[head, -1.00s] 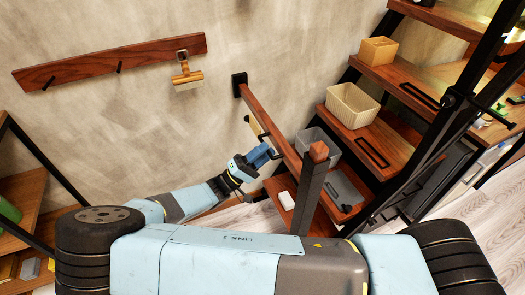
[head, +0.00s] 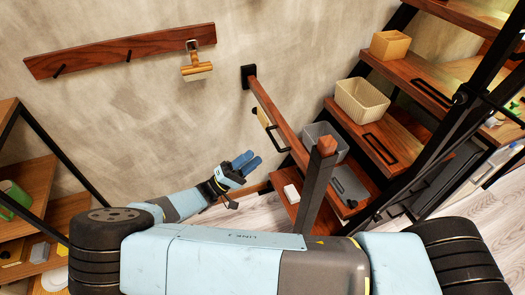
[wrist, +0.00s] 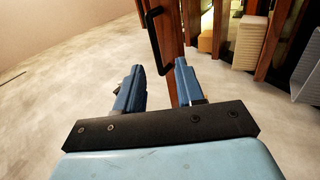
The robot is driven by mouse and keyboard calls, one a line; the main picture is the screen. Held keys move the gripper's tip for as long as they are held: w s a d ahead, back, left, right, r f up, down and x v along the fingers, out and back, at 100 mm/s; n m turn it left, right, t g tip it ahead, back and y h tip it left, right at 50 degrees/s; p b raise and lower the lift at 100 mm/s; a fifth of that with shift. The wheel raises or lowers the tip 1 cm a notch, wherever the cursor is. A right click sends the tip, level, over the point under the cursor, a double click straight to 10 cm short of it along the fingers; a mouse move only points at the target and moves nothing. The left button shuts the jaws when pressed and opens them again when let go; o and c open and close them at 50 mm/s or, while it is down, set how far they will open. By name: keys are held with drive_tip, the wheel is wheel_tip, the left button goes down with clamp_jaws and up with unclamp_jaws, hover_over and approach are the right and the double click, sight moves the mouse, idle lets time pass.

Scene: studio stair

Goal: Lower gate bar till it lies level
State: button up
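The gate bar (head: 276,112) is a reddish-brown wooden beam. In the head view it runs from a black wall bracket (head: 249,76) to the dark post (head: 318,185) with a wooden cap, and looks about level. Its far end is partly hidden behind the post. A black handle (head: 274,138) hangs on its left side. My gripper (head: 250,161) is open and empty, below and left of the handle, apart from it. In the wrist view the bar (wrist: 173,45) and handle (wrist: 154,35) lie beyond my spread fingers (wrist: 160,85).
Wooden stairs (head: 385,135) with a cream basket (head: 362,100), a grey bin (head: 325,138) and a tan box (head: 390,46) rise at the right. A peg rail (head: 120,50) is on the wall. Shelves (head: 25,170) stand at the left.

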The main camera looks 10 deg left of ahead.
drive_tip(key=v, duration=0.5)
drive_tip(key=shift+s+a+f, duration=0.2)
drive_tip(key=shift+a+f, duration=0.05)
drive_tip(key=shift+a, duration=0.05)
